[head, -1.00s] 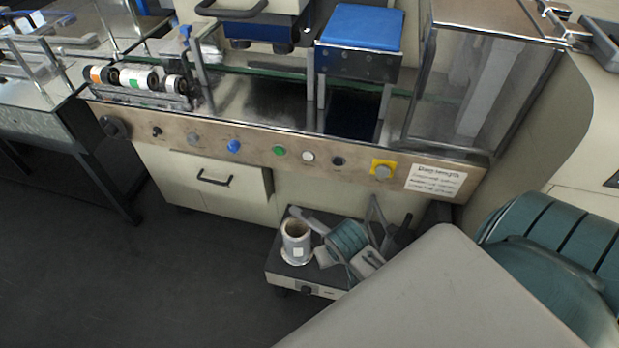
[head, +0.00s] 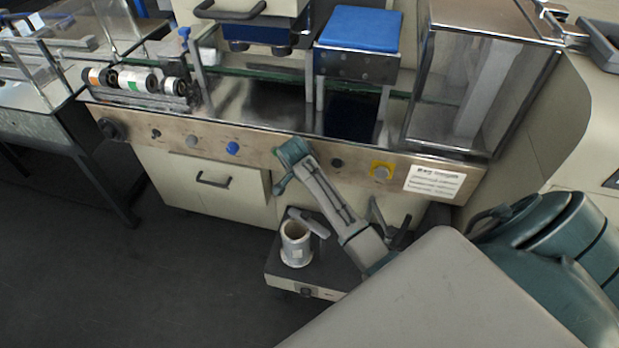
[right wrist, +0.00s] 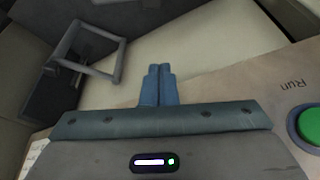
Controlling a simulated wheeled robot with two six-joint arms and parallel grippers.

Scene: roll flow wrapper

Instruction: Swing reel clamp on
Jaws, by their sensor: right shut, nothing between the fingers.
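A white roll with a hollow core (head: 296,243) stands upright on a low dark-topped cart (head: 275,268) in the head view. A grey bar (head: 309,222), which may be the reel clamp, lies behind the roll's top. I cannot tell whether it touches the roll. My right gripper (head: 281,186) is above and behind the roll, in front of the machine's button panel. In the right wrist view its two blue fingers (right wrist: 158,70) are shut together with nothing between them, against a cream surface. My left gripper is not in view.
The button panel (head: 215,143) runs across the machine front, with a cream drawer (head: 180,170) below. A green button (right wrist: 308,125) marked Run is close to my right gripper. A grey loop frame (right wrist: 118,62) shows in the wrist view. Dark floor at left is clear.

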